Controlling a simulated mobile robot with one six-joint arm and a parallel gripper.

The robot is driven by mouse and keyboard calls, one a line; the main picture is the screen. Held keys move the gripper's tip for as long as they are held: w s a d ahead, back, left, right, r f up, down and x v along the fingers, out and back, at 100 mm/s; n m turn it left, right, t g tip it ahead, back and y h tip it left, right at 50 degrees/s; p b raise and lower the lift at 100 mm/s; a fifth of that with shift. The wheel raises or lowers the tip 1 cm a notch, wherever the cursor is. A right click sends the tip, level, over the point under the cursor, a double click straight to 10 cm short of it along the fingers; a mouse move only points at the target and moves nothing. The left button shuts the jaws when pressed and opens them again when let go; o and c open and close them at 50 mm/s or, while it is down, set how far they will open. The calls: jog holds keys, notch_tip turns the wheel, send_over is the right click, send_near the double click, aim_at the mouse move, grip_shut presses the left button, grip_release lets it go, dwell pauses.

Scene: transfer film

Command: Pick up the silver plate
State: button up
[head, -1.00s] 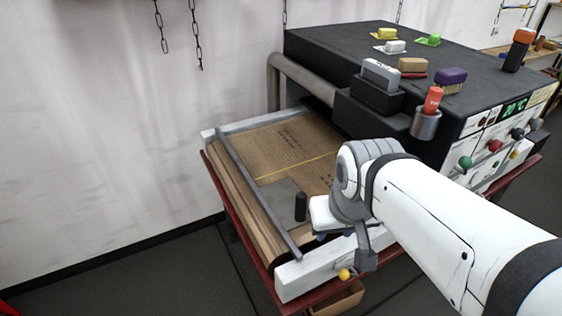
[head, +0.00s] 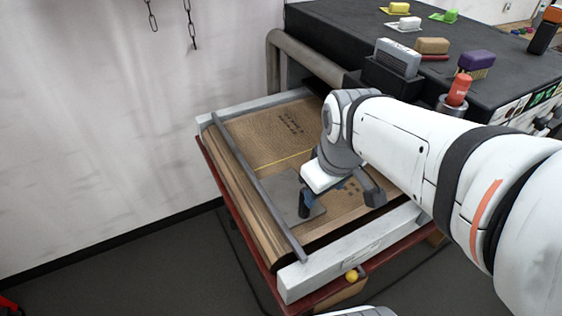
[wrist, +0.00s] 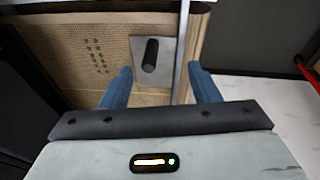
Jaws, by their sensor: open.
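The silver plate (head: 283,190) is a flat grey square lying on the brown belt near the metal bar. It has a short black upright handle (wrist: 150,55), which shows whole in the wrist view, with the plate (wrist: 166,75) around its foot. My gripper (wrist: 160,85) is open and empty, with its two blue fingers apart. In the wrist view the handle lies beyond the fingertips, between their lines. In the head view my gripper (head: 312,205) is close to the handle and partly hides it and the plate's right side.
A metal bar (head: 252,185) runs along the belt's left side, next to the plate. A white frame rail (head: 350,255) borders the front. The black machine (head: 330,30) stands behind, with brushes on top. Free floor lies at left.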

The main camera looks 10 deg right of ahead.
jog(key=w+f+n+g+b, duration=0.1)
jog(key=w+f+n, duration=0.2)
jog(key=n, duration=0.3)
jog(key=w+f+n+g+b, duration=0.1)
jog(key=w+f+n+b, duration=0.1)
jog(key=w+f+n, duration=0.2)
jog(key=w+f+n+b, duration=0.1)
jog(key=w+f+n, duration=0.3)
jog(key=n, duration=0.5)
jog(key=shift+w+a+f+g, duration=0.1)
jog(key=shift+w+g, duration=0.3)
jog(key=shift+w, duration=0.2)
jog(key=shift+f+n, duration=0.5)
jog(key=shift+f, duration=0.15)
notch_tip(320, 180, down, 7)
jog(key=shift+s+r, duration=0.15)
jog(key=shift+c, duration=0.4)
grip_shut()
